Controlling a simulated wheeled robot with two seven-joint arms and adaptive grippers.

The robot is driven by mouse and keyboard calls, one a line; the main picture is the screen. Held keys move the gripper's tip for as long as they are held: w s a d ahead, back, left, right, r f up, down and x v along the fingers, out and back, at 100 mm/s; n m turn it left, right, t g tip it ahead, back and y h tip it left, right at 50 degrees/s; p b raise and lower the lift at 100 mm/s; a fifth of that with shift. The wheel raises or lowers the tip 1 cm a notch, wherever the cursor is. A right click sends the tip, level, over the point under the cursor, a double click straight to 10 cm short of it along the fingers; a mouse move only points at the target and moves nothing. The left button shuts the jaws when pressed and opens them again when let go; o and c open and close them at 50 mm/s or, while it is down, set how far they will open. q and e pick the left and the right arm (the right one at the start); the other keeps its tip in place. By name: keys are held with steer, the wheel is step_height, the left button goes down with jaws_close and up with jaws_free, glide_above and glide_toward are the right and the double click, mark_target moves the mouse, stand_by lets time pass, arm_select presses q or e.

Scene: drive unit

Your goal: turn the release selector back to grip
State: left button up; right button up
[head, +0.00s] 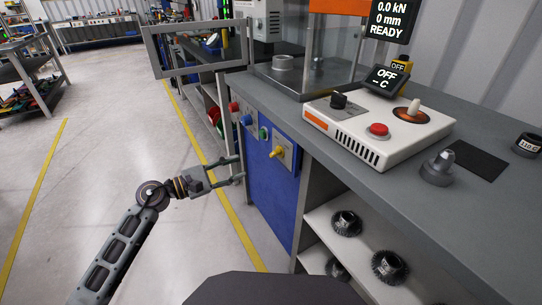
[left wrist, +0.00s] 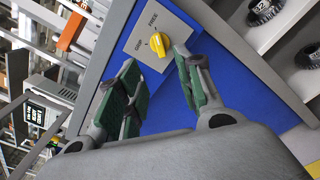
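The release selector is a yellow knob (head: 278,152) on a grey plate on the blue front panel of the bench. In the left wrist view the knob (left wrist: 159,44) sits between the printed words GRIP and FREE. Its narrow end seems to point up towards FREE, but it is small. My left gripper (head: 241,168) is open and empty, to the left of the selector and apart from it in the head view. In the left wrist view its two green-padded fingers (left wrist: 157,65) are spread, with the knob beyond and between their tips. My right gripper is not in view.
Red, blue and green buttons (head: 248,120) sit left of the selector. A white control box (head: 378,130) is on the bench top. Gears (head: 346,223) lie on the shelf below.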

mark_target(272, 155)
arm_select(q)
steer(key=b+x, duration=0.1)
steer(key=x, duration=1)
steer(key=shift+w, duration=0.1)
steer(key=shift+w+d, duration=0.35)
steer(key=shift+d, duration=0.25)
steer(key=shift+w+d, duration=0.2)
steer(key=shift+d, duration=0.15)
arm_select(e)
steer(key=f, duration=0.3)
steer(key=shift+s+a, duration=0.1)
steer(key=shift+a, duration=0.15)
arm_select(q)
jaws_close()
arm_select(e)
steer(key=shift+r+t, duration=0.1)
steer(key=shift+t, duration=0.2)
